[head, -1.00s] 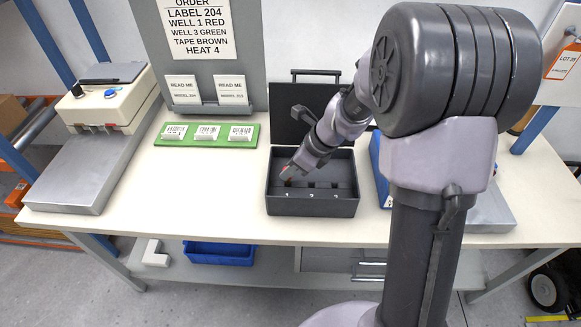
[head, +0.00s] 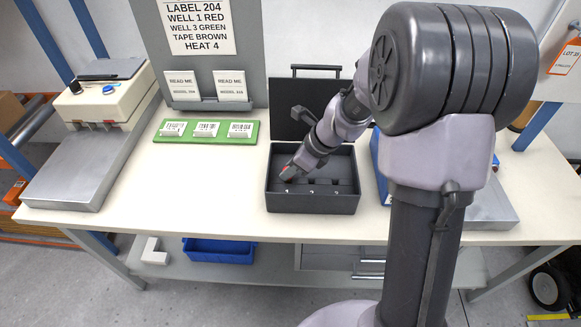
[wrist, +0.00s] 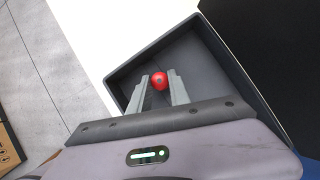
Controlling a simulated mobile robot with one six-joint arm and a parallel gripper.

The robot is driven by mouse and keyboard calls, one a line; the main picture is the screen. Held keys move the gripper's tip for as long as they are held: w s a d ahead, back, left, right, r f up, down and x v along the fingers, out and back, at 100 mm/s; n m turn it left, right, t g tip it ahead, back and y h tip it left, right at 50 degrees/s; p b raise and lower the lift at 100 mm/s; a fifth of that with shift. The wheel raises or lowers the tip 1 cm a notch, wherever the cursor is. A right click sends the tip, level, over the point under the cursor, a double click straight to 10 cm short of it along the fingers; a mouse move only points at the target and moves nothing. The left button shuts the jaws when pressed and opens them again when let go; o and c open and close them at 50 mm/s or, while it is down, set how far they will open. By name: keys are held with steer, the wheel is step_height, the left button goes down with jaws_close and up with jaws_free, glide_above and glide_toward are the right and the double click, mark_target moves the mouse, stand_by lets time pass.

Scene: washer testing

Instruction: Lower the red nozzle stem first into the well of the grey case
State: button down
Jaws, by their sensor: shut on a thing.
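The grey case (head: 312,205) stands open on the bench in the head view, its dark lid raised at the back. Small white well marks show inside it, towards the front. My gripper (head: 288,177) reaches down into the left part of the case, near the leftmost mark. In the wrist view, my gripper (wrist: 162,88) is shut on the red nozzle (wrist: 160,80), whose round red top shows between the fingertips. The nozzle's stem and the well under it are hidden, so I cannot tell how deep it sits.
A green tray (head: 207,140) with several white label cards lies left of the case. A cream-coloured machine (head: 110,100) with a metal plate stands at the far left. A blue object is partly behind my arm at right. The bench front is clear.

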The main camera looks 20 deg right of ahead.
steer(key=shift+f+b, duration=0.5)
steer(key=shift+f, duration=0.2)
stand_by(0.5)
steer(key=c, duration=1.1)
jaws_free()
steer(key=shift+c, duration=0.2)
steer(key=shift+r, duration=0.1)
steer(key=p+v, duration=0.8)
steer(key=v, duration=0.9)
steer(key=shift+r, duration=0.15)
